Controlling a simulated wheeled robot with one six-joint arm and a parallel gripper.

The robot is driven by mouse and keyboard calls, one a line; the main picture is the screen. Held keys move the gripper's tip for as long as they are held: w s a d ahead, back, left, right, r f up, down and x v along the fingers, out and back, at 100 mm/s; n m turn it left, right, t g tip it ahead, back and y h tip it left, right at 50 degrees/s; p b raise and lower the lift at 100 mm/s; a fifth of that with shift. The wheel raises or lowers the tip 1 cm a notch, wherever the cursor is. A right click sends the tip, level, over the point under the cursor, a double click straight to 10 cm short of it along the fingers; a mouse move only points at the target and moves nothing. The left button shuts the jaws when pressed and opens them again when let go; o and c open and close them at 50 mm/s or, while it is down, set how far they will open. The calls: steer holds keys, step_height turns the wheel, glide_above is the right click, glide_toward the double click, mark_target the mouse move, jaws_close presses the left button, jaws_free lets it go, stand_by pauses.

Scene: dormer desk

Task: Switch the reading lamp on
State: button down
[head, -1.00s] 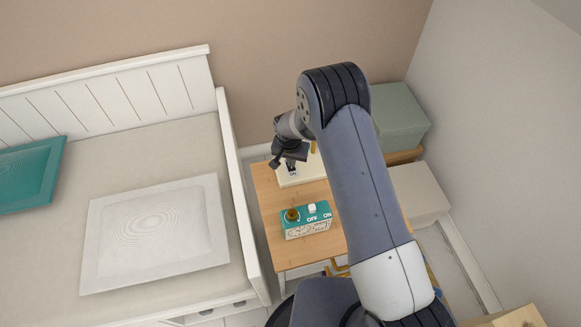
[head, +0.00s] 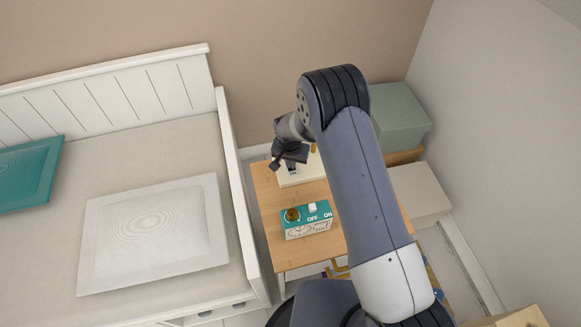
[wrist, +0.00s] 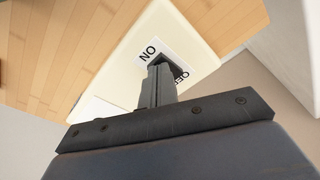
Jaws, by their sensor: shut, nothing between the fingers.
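The cream base of the reading lamp (head: 307,170) sits at the back of a small wooden table in the head view. In the wrist view the cream base (wrist: 205,25) carries a white label plate (wrist: 163,42) with ON and a partly covered OFF. A dark switch part (wrist: 180,72) shows beside the fingers, mostly hidden by them. My gripper (head: 290,163) is over the base in the head view. In the wrist view my gripper (wrist: 158,84) is shut and empty, its tips at the label plate between the two words. I cannot tell whether they touch the switch.
A teal box (head: 308,219) with a brown knob, a white switch and OFF and ON marks stands nearer on the wooden table (head: 272,228). A bed (head: 70,270) is at the left. Green and pale boxes (head: 400,122) stand at the right by the wall.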

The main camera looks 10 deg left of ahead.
steer(key=shift+f, duration=0.1)
step_height(320, 180, up, 7)
steer(key=p, duration=0.2)
stand_by(0.6)
steer(key=shift+f, duration=0.1)
step_height(320, 180, down, 7)
steer(key=shift+r+b, duration=0.1)
steer(key=shift+b, duration=0.95)
steer(key=shift+r, duration=0.1)
step_height(320, 180, up, 8)
steer(key=p, duration=0.5)
stand_by(0.7)
